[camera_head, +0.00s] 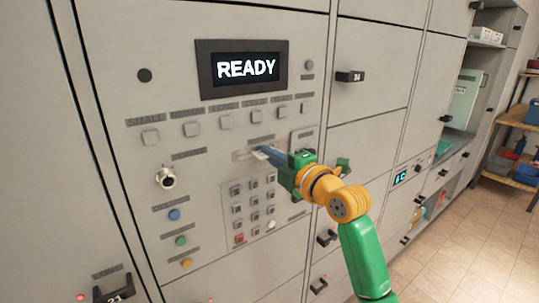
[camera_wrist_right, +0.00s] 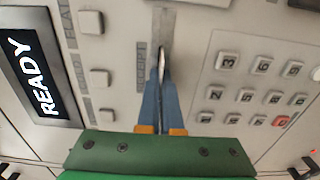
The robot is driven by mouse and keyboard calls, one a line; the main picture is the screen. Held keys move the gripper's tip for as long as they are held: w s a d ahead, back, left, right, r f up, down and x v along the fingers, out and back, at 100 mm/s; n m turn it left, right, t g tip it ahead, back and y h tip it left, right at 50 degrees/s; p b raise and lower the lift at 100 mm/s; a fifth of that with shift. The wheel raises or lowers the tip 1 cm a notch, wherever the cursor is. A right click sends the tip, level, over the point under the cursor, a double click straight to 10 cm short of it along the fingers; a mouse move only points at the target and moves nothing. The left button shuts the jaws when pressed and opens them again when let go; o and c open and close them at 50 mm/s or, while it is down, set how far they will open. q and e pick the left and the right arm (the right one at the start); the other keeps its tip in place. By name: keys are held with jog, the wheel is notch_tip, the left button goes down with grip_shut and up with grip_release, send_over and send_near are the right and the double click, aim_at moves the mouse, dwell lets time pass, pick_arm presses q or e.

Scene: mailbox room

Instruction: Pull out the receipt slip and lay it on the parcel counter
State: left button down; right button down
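The receipt slip (camera_head: 260,155) is a small pale tab at a slot in the grey locker panel, below the READY screen. In the right wrist view the slip (camera_wrist_right: 164,58) shows edge-on as a thin strip between the blue fingertips, in line with the metal slot plate (camera_wrist_right: 162,25). My right gripper (camera_head: 268,155), green with blue fingers, reaches in from the right. Its fingers are close together around the slip and look shut on it. The fingers hide most of the slip. My left gripper is not in view. I cannot make out a parcel counter.
The READY screen (camera_head: 246,67) is above a row of square buttons. A keypad (camera_head: 253,207) sits just below the gripper, and a key lock (camera_head: 165,177) is at the left. Locker doors with black handles (camera_head: 350,76) extend right. Tiled floor (camera_head: 470,250) is open at the lower right.

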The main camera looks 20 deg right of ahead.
jog(key=b+v, duration=0.1)
jog(key=v, duration=0.7)
jog(key=shift+s, duration=0.4)
jog(key=shift+d, duration=0.1)
